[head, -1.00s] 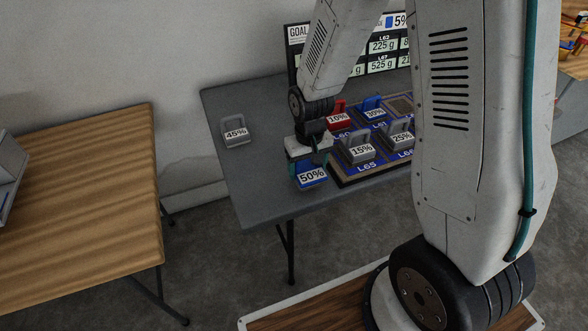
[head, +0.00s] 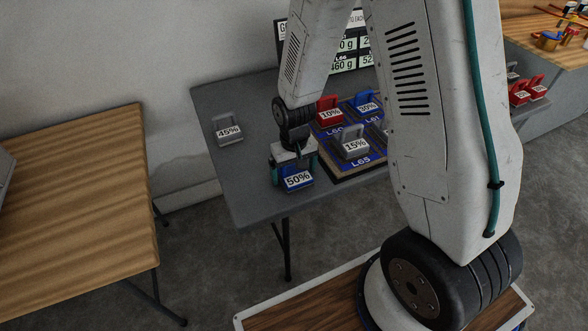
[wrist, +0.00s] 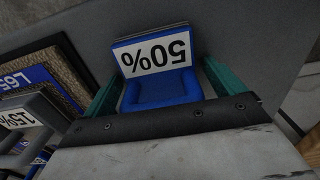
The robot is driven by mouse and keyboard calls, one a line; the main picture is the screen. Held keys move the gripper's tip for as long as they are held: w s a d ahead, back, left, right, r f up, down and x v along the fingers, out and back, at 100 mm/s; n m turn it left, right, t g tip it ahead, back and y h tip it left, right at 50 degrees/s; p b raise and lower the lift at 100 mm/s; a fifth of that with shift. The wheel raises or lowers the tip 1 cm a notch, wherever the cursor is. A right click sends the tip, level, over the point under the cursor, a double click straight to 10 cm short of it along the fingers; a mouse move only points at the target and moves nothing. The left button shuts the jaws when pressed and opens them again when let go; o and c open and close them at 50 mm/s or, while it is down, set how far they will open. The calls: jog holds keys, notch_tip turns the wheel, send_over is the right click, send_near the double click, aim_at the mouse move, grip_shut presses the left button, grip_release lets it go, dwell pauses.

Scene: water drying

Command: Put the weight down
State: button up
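A blue weight labelled 50% (head: 298,181) is near the front edge of the grey table (head: 255,205), left of the display mat. My gripper (head: 294,170) is over it, with a teal finger on each side. In the wrist view the weight (wrist: 160,90) sits between the two fingers of my gripper (wrist: 163,82), its label upside down. The fingers look close against its sides, so the gripper appears shut on it. The weight is at or just above the tabletop; contact with the table cannot be told.
A grey 45% weight (head: 228,130) stands to the left on the same table. A red 10% (head: 329,110), a blue 30% (head: 366,104) and a grey 15% weight (head: 353,144) stand on the mat. A wooden table (head: 70,200) is at the left. A goal board (head: 345,52) stands behind.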

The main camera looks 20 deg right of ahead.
notch_tip(320, 180, up, 12)
jog(key=shift+r, duration=0.25)
jog(key=s+d+r+t, duration=0.1)
jog(key=s+d+r, duration=0.2)
jog(key=s+r, duration=1.6)
jog(key=s, duration=0.3)
jog(key=shift+s, duration=0.3)
